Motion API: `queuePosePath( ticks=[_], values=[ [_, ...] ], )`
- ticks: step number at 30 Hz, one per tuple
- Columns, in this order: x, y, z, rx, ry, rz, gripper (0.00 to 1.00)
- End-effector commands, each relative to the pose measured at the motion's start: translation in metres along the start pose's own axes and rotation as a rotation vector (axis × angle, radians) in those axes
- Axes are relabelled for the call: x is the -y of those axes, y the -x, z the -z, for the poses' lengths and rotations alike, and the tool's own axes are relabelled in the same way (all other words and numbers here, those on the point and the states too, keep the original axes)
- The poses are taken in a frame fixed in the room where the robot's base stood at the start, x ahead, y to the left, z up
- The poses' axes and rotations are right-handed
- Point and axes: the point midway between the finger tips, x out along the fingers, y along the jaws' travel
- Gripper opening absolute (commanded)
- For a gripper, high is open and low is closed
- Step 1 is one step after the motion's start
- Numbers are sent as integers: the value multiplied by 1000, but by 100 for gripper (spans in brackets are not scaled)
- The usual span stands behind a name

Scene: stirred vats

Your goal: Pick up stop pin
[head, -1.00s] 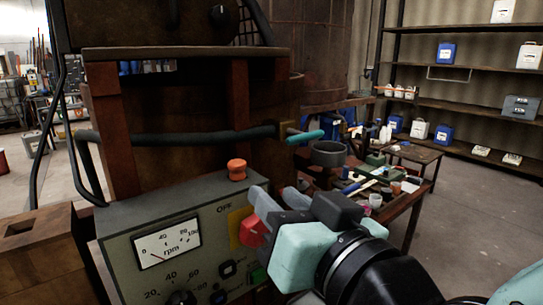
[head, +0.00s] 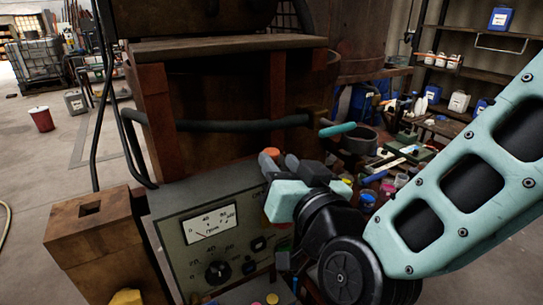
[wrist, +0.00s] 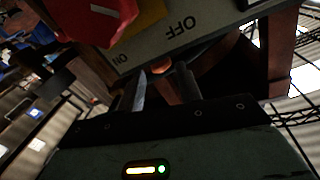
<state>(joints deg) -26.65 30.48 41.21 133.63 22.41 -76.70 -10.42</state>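An orange-capped piece, which I take to be the stop pin (head: 272,153), stands at the top of the grey control box (head: 175,209). In the head view my gripper's fingers partly cover it. My gripper (head: 280,163) is at the box's upper right corner. In the wrist view the two fingers (wrist: 162,88) are apart, with the orange cap (wrist: 160,67) showing between their tips. I cannot tell whether either finger touches it. The pin's lower part is hidden.
A red switch handle (wrist: 95,18) is close to the gripper in the wrist view. A pipe with a teal handle (head: 337,130) runs above the box. A wooden post with a slotted top (head: 90,225) stands left. A cluttered bench (head: 405,157) is behind, right.

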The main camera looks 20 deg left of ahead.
Motion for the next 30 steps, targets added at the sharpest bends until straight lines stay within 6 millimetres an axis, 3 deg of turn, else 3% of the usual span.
queuePosePath(
  ticks=[9, 18, 19, 22, 30],
  values=[
    [1, -39, 2, 1, -1, -2, 35],
    [1, -44, 0, 0, 1, 0, 35],
    [1, -44, 0, 0, 1, 0, 32],
    [1, -44, 0, 0, 1, 0, 4],
    [1, -44, 0, 0, 1, 0, 3]
  ],
)
